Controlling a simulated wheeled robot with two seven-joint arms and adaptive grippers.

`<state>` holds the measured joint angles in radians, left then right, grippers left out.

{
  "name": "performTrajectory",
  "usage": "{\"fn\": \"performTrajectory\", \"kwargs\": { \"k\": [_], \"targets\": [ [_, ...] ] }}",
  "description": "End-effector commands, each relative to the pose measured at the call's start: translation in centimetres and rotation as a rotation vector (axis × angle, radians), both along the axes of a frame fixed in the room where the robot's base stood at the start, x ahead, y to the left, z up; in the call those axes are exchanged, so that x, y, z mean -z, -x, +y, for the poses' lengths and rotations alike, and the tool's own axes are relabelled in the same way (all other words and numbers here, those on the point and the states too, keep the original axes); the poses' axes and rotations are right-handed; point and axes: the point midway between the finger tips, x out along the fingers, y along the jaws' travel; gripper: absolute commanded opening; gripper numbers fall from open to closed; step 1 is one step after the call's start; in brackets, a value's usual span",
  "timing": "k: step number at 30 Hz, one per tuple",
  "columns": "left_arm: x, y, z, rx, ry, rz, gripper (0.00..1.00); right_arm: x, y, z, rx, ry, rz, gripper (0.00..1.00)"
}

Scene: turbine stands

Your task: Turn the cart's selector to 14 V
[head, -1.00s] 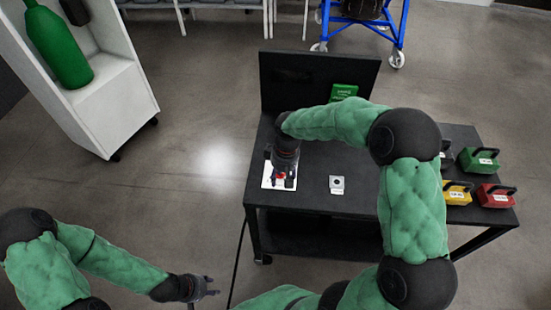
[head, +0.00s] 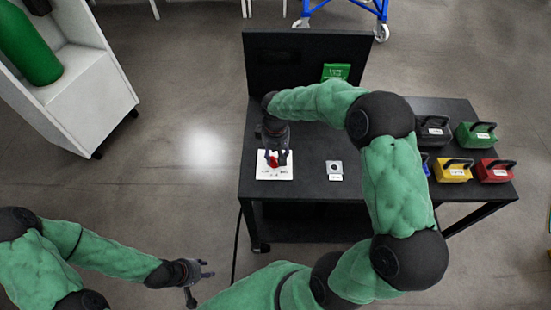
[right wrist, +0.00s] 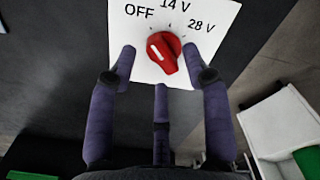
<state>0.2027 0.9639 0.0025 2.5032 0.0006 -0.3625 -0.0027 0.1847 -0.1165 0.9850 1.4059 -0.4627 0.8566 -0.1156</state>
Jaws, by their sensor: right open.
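The selector is a red knob (right wrist: 165,52) on a white panel (head: 275,174) at the cart's near left corner. In the right wrist view the panel reads OFF, 14 V and 28 V from left to right. The knob's white mark lies on its left side, pointing up-left, nearest OFF. My right gripper (head: 276,156) is open above the panel, at its far side. In the wrist view its fingertips (right wrist: 159,60) stand apart left and right of the knob, with a third finger below; contact cannot be told. My left gripper (head: 208,269) is open and empty, low and left of the cart.
The black cart (head: 312,188) also holds a small grey box (head: 334,168), a green sign (head: 336,72) and several handled boxes, including a yellow one (head: 453,171) and a red one (head: 495,171). A white shelf (head: 90,95) with a green cylinder stands left; floor between is clear.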

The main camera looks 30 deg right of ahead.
Motion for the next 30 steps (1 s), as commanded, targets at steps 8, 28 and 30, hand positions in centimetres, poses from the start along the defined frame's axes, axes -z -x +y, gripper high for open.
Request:
{"fn": "performTrajectory", "kwargs": {
  "k": [8,28,30],
  "targets": [
    [0.5,0.0,0.0,0.0,0.0,0.0,0.39,1.8,0.0,0.0,0.0,0.001,-0.001,0.49],
    [0.5,0.0,0.0,0.0,0.0,0.0,0.39,1.8,0.0,0.0,0.005,0.0,-0.001,0.0],
    [0.5,0.0,0.0,0.0,0.0,0.0,0.39,1.8,0.0,0.0,0.016,0.0,0.0,0.0]
  ]
}}
